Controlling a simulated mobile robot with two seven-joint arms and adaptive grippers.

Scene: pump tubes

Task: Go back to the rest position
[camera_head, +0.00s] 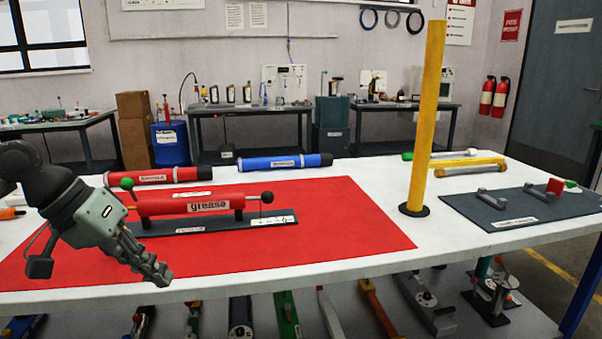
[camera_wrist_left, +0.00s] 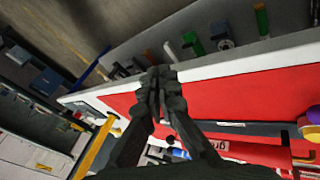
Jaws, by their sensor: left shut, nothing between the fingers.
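My left gripper (camera_head: 152,268) hangs over the front left part of the red mat (camera_head: 345,225), pointing down and to the right. Its fingers are together with nothing between them; the shut fingertips (camera_wrist_left: 158,75) also show in the left wrist view. A red grease tube (camera_head: 185,205) lies on a dark stand behind and to the right of the gripper. It has a black ball at its right end and a green ball at its left. The gripper overlaps the tube's left end in the head view; I cannot tell the gap. My right gripper is not in view.
A tall yellow post (camera_head: 427,110) stands upright on the white table (camera_head: 375,178). A dark mat (camera_head: 520,208) with grey brackets lies at the right. A red tube (camera_head: 160,175) and a blue tube (camera_head: 285,162) lie at the back. Several tools sit on a shelf below.

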